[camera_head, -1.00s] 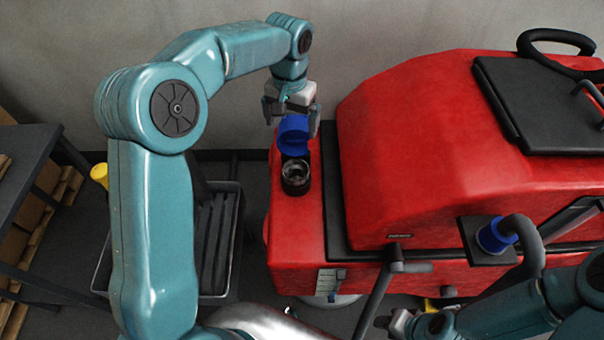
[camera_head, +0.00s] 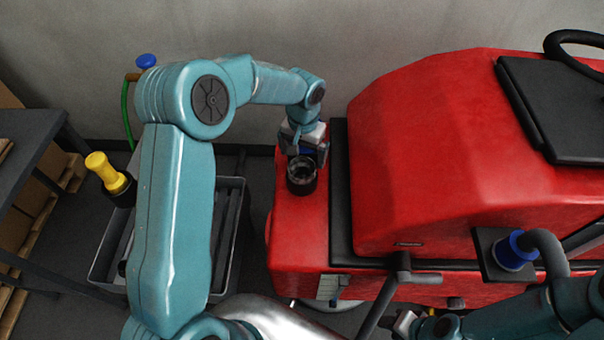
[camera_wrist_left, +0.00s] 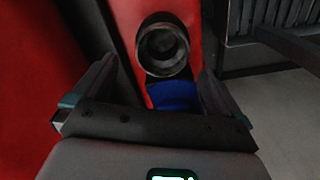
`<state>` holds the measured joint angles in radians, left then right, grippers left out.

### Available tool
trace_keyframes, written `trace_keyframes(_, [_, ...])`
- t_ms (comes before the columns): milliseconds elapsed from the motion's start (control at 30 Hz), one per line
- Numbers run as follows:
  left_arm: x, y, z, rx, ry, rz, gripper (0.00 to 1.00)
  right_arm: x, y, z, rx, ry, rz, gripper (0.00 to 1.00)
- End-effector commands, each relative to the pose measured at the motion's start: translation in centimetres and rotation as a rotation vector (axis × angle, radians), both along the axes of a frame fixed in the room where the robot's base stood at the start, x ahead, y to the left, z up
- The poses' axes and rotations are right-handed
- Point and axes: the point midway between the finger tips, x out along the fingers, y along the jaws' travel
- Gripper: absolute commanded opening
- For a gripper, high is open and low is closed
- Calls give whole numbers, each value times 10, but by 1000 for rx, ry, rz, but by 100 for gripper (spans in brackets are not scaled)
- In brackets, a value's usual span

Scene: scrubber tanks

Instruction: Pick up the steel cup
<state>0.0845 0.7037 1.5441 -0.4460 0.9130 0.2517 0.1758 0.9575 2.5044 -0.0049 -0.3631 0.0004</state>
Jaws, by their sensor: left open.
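A dark round cup-like fitting (camera_head: 301,176) with a grey metallic inside stands on the red machine's left ledge. It also shows in the left wrist view (camera_wrist_left: 162,46), mouth visible. I cannot tell whether it is the steel cup, and I see no other clear cup. A blue cap (camera_wrist_left: 174,96) is just beside its rim. My left gripper (camera_head: 304,151) is open just behind the fitting, over the blue cap. In the left wrist view, its fingers (camera_wrist_left: 157,95) stand apart on both sides of the cap. My right gripper (camera_head: 405,322) is at the bottom, partly cut off, its jaws unclear.
The red machine (camera_head: 440,170) rises close to the right of the left gripper. A grey bin (camera_head: 232,240) stands on the floor at left, with a yellow-topped object (camera_head: 106,172) near it. A dark table (camera_head: 30,165) is at far left. The wall is behind.

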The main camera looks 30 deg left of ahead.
Motion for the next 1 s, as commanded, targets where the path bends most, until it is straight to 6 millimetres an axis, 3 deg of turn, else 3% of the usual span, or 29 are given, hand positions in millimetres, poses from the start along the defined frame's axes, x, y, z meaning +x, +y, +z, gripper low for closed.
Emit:
trace_keyframes(300, [3,5,-44,0,4,0,100,0,0,16,0,0,0,39])
trace_keyframes(600, [4,5,-52,0,-1,-1,100,0,0,16,0,1,0,39])
trace_keyframes(667, [4,5,-52,0,-1,-1,84,0,0,16,0,1,0,39])
trace_keyframes(800, [4,5,-52,-1,0,-1,38,0,0,16,0,0,0,39])
trace_keyframes(833, [4,5,-52,-1,0,-1,32,0,0,16,0,0,0,39])
trace_keyframes(1000, [4,5,-52,-1,0,-1,32,0,0,16,0,0,0,39])
